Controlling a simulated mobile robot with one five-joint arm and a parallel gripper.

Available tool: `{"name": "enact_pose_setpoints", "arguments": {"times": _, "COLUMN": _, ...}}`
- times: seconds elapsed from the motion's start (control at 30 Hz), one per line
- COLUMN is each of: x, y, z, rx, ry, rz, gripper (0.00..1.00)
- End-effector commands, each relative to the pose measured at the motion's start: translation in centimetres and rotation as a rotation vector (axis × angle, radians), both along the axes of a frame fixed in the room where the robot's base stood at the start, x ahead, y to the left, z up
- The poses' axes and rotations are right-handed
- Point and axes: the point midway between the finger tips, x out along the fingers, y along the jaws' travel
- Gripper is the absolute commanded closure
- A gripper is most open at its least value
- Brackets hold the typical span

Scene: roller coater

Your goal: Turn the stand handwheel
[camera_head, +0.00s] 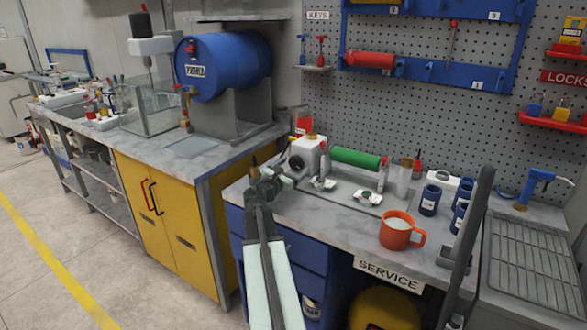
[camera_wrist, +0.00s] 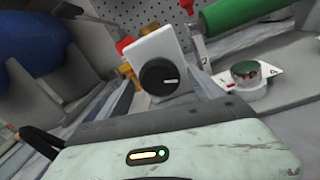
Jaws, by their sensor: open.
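A white box with a round black knob (camera_head: 296,161) stands at the left end of the grey marble bench. In the wrist view the black knob (camera_wrist: 158,77) faces me, with a pale mark on it. A green roller (camera_head: 356,158) lies to its right; it also shows in the wrist view (camera_wrist: 245,12). A metal knob on a white dial plate (camera_wrist: 246,73) sits below the roller. I cannot tell which of these is the stand handwheel. My gripper (camera_head: 270,182) is open and empty near the bench's left edge, in front of the white box. Its fingertips are unclear in the wrist view.
An orange mug (camera_head: 400,231) of white liquid stands near the front edge. Dark blue jars (camera_head: 430,200) stand right of it. A blue drum (camera_head: 222,66) rests on a grey stand at left. A pegboard (camera_head: 430,110) backs the bench.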

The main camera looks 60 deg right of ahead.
Motion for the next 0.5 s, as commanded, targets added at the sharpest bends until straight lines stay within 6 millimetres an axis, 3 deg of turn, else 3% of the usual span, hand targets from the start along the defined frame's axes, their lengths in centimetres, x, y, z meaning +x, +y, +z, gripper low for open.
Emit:
{"name": "enact_pose_setpoints", "arguments": {"times": 0.03, "x": -0.01, "y": 0.02, "z": 0.0, "rx": 0.0, "ry": 0.0, "rz": 0.0, "gripper": 0.23}}
{"name": "enact_pose_setpoints", "arguments": {"times": 0.27, "x": -0.04, "y": 0.02, "z": 0.0, "rx": 0.0, "ry": 0.0, "rz": -0.001, "gripper": 0.85}}
{"name": "enact_pose_setpoints", "arguments": {"times": 0.5, "x": -0.29, "y": -0.11, "z": -0.03, "rx": -0.001, "ry": -0.02, "rz": -0.005, "gripper": 0.85}}
